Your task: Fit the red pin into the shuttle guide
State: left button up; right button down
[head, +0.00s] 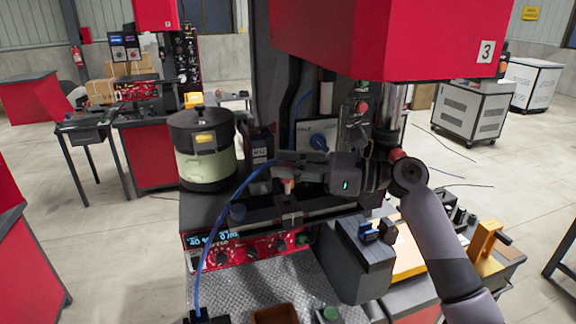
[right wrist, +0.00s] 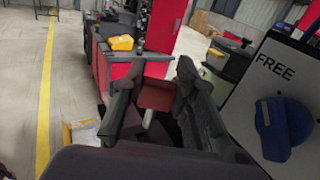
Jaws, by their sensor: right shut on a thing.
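My right gripper (head: 282,172) reaches in from the right and is shut on the red pin (head: 288,187), whose reddish lower end points down below the fingers. In the right wrist view the fingers (right wrist: 155,85) close around a red block-like part (right wrist: 154,98) with a pale stem (right wrist: 148,119) below it. A dark block on the black rail, which looks like the shuttle guide (head: 288,207), is just below the pin. A small gap seems to separate them. Its opening is not clear. My left gripper is not in view.
A bowl feeder (head: 205,160) stands left of the rail. A panel with a blue knob (head: 318,141) is close behind the gripper, also in the right wrist view (right wrist: 284,127). A blue cable (head: 215,225) crosses the rail's left end. The red press head (head: 390,40) hangs above.

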jog(key=shift+p, duration=0.35)
jog(key=shift+f+p, duration=0.5)
jog(key=shift+p, duration=0.6)
dwell(2.2)
jog(key=shift+f+p, duration=0.9)
jog(key=shift+p, duration=0.4)
dwell(3.0)
